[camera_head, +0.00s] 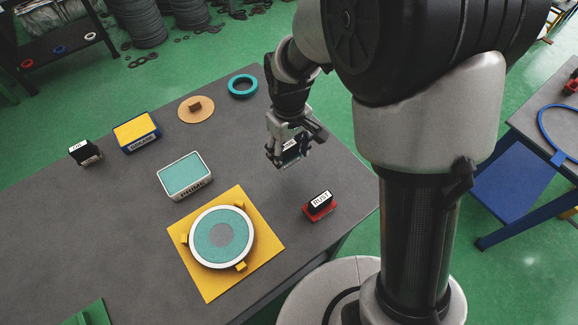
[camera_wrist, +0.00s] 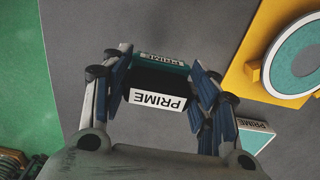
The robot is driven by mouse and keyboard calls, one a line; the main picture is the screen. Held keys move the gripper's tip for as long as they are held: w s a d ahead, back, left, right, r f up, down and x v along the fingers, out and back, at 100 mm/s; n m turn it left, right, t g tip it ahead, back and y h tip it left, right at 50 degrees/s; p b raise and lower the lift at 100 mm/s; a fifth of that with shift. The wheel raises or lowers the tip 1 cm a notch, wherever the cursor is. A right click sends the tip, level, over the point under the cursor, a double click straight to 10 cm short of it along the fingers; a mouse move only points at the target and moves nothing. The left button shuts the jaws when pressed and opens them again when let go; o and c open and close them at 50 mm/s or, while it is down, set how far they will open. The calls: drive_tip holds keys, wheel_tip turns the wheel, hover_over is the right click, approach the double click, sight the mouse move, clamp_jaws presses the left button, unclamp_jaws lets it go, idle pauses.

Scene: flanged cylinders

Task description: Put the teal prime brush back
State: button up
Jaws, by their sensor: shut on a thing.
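My gripper (camera_head: 289,155) is shut on the prime brush (camera_wrist: 157,96) and holds it above the right part of the table. In the wrist view the brush shows a black grip, a white PRIME label and a teal edge between the fingers. In the head view the brush is mostly hidden by the fingers. The prime tray (camera_head: 184,175), white-rimmed with a teal pad, sits on the table to the left of my gripper. Its labelled edge also shows in the wrist view (camera_wrist: 254,134).
A yellow plate (camera_head: 211,286) carries a white ring with a teal disc (camera_head: 208,239). A red dust brush (camera_head: 319,206) stands at right. A yellow grease tray (camera_head: 136,131), a black oil brush (camera_head: 84,152), a round tan piece (camera_head: 196,109) and a teal ring (camera_head: 242,86) lie farther back.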

sight(289, 165)
drive_tip(key=shift+f+b, duration=0.85)
drive_tip(key=shift+f, duration=2.1)
drive_tip(key=shift+f, duration=0.2)
drive_tip(key=o, duration=1)
drive_tip(key=shift+c, duration=0.2)
wheel_tip(289, 165, up, 13)
drive_tip(key=p, duration=0.4)
drive_tip(key=shift+f, duration=0.2)
